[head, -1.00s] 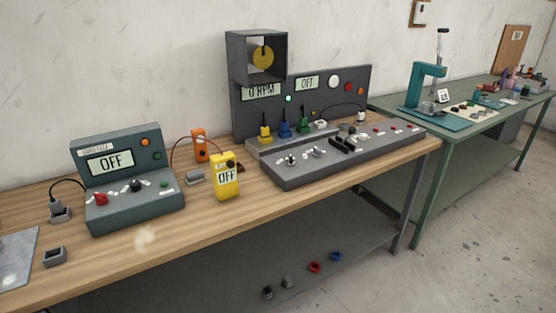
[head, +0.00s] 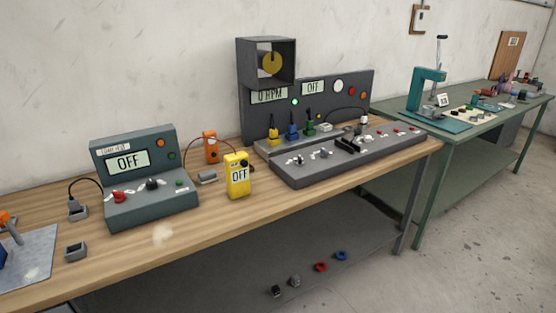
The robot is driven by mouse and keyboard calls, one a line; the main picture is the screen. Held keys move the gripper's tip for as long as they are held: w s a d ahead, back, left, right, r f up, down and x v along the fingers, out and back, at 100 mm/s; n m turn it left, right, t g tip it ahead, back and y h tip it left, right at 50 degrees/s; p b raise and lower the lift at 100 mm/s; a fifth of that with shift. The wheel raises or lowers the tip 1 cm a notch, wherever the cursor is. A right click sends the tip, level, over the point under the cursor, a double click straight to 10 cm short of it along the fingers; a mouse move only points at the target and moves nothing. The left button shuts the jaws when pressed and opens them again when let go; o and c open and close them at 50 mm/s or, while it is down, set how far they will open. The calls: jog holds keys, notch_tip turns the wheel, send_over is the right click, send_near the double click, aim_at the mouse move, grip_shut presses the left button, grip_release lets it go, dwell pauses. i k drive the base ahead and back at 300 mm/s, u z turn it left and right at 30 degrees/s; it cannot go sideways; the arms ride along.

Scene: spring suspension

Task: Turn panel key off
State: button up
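The grey control panel (head: 390,96) stands on the wooden bench, with a sloped desk part (head: 380,156) in front. Its displays read "0 RPM" (head: 269,96) and "OFF" (head: 313,88). A small green light (head: 295,101) glows between them. Two small silver controls sit on the desk part, a left one (head: 299,160) and a right one (head: 326,154). Either could be the key; they are too small to tell, and so is their turn position. My gripper is not in view.
A smaller grey-green unit reading "OFF" (head: 128,160) and a yellow meter (head: 238,176) stand left of the panel on the wooden bench (head: 215,214). A green bench (head: 470,130) is at right. Open concrete floor (head: 480,250) lies in front.

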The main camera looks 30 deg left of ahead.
aim_at(299, 162)
jog(key=z, duration=0.9)
jog(key=k, duration=0.1)
jog(key=u, duration=2.1)
jog(key=k, duration=0.95)
jog(key=z, duration=0.15)
jog(key=i, duration=0.9)
jog(key=u, duration=0.05)
